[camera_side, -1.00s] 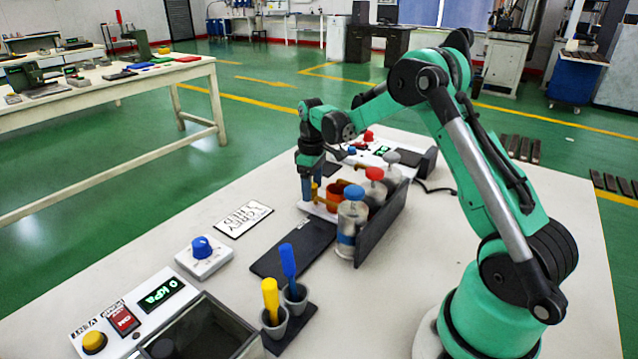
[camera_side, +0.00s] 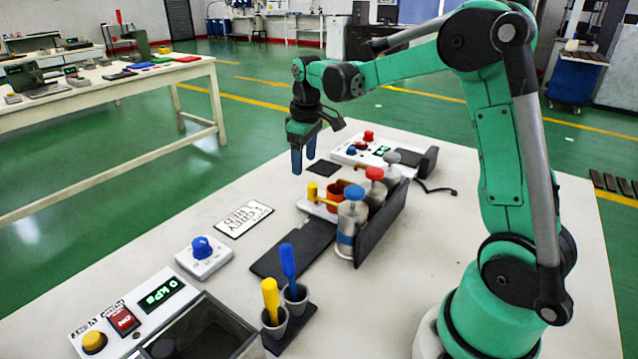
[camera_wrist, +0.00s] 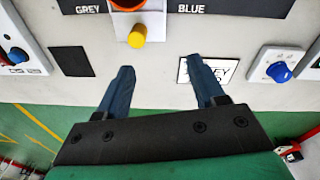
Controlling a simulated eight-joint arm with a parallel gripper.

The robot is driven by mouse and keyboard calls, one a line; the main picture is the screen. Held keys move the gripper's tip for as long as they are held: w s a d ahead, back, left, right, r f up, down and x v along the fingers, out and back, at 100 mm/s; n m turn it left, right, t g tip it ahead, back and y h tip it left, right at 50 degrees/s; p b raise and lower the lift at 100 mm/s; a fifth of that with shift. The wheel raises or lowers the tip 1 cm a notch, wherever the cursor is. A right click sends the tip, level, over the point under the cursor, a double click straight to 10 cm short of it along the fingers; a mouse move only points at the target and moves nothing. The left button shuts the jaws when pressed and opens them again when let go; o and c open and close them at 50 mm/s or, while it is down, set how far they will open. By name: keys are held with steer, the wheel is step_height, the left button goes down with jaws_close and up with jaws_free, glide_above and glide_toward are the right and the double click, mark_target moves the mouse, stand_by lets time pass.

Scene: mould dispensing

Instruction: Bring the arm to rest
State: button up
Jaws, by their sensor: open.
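My arm is raised over the white table (camera_side: 405,290), bent at the elbow. My gripper (camera_side: 303,163) hangs above the far left part of the table, fingers pointing down. Its two blue fingers are apart with nothing between them. In the wrist view my gripper (camera_wrist: 166,85) also shows open and empty, above the table's edge. The yellow knob (camera_wrist: 137,35) lies ahead of the fingers there, apart from them.
Blue and yellow-handled tools (camera_side: 288,262) stand in cups nearer. The table's near right is clear.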

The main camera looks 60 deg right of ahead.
steer(key=s+a+r+m+t, duration=0.2)
steer(key=s+a+t, duration=0.4)
steer(key=s+a, duration=0.5)
steer(key=a, duration=0.3)
steer(key=shift+s+r, duration=0.15)
steer(key=shift+r, duration=0.05)
